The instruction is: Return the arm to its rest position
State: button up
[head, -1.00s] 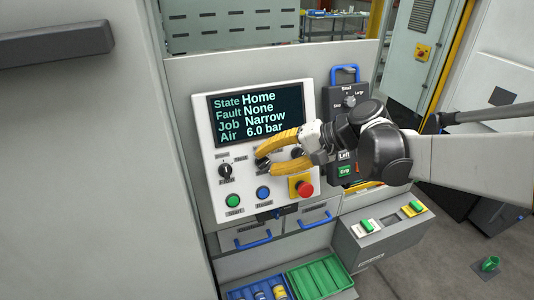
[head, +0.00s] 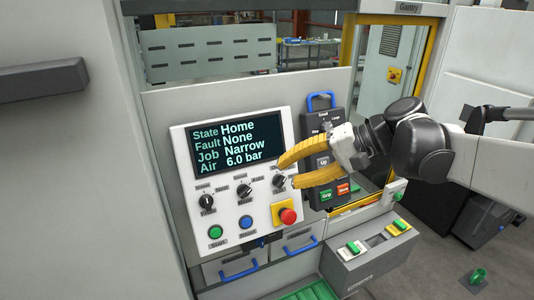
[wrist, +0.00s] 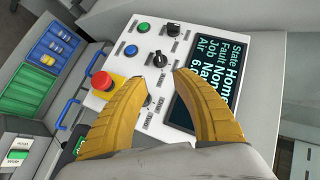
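My gripper (head: 285,172) has two yellow fingers and stands in front of the right side of the white control panel (head: 182,160). Its fingertips are apart with a gap between them, and they hold nothing. In the wrist view the open fingers (wrist: 160,78) point at the panel, with a black knob showing between and beyond the tips. The rightmost knob (head: 279,181) lies close to the fingertips in the head view; I cannot tell whether they touch it. The panel screen (head: 238,145) reads State Home, Fault None, Job Narrow, Air 6.0 bar.
A red emergency stop (head: 288,216) sits low on the panel, below my gripper. A dark pendant (head: 318,128) with a blue handle hangs right of the panel, behind my gripper. A grey box with switches (head: 352,262) stands lower right. Open floor shows at the right.

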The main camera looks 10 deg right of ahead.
jog(key=s+d+f+n+t+h+b, duration=0.1)
jog(key=s+f+h+b, duration=0.2)
jog(key=f+b, duration=0.4)
jog(key=s+d+f+n+t+h+b, duration=0.1)
jog(key=s+f+b, duration=0.5)
jog(key=f, duration=0.9)
jog(key=s+d+f+n+h+b, duration=0.1)
jog(key=s+d+f+h+b, duration=0.2)
jog(key=f+b, duration=0.6)
notch_tip(320, 180, down, 2)
jog(key=s+h, duration=0.2)
jog(key=h, duration=0.1)
jog(key=shift+s+d+f+n+t, duration=0.15)
jog(key=shift+s+f+n+t, duration=0.15)
jog(key=shift+t, duration=0.1)
jog(key=shift+r, duration=0.1)
